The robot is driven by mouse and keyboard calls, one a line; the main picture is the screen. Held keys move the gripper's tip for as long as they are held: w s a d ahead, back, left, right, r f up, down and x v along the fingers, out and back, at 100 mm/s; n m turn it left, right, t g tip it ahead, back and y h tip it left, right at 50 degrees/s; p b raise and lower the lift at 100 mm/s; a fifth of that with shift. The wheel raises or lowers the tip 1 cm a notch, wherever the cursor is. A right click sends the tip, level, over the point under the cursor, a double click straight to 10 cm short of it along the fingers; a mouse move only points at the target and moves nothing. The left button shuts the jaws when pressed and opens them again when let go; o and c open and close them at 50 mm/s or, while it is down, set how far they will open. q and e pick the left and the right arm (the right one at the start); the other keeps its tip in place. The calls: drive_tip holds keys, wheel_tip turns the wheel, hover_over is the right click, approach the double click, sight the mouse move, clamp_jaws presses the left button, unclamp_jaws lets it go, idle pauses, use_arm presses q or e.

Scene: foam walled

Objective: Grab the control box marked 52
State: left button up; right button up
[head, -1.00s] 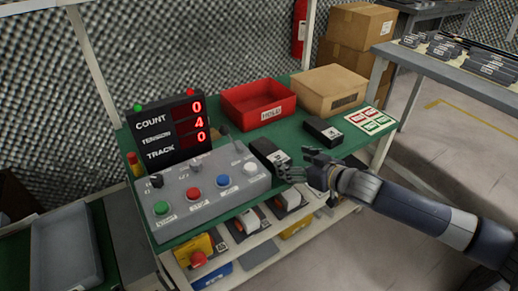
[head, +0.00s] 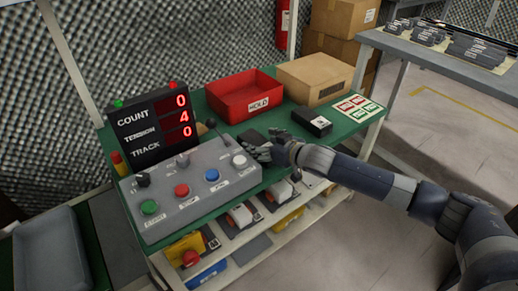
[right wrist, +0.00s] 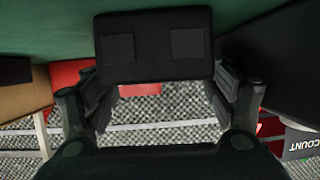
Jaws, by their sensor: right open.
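Two small black control boxes lie on the green tabletop in the head view. One black box (head: 250,136) is beside the grey button panel, partly hidden by my right gripper (head: 262,150). The other black box (head: 312,124) lies to the right with a small white label; its number is too small to read. In the right wrist view a black box (right wrist: 155,45) with two darker square patches sits ahead, between the fingers of my open right gripper (right wrist: 160,100). No number shows on that face. My left gripper is not in view.
The grey button panel (head: 186,189) and count display (head: 153,127) stand left of the gripper. A red tray (head: 244,94) and cardboard box (head: 316,81) stand behind. A label card (head: 353,108) lies at right. A lower shelf (head: 260,226) holds several boxes.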

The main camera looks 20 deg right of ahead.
drive_tip(key=shift+x, duration=1.15)
drive_tip(key=c, duration=1.4)
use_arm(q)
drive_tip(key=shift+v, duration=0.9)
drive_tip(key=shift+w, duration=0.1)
use_arm(e)
drive_tip(key=shift+r, duration=0.1)
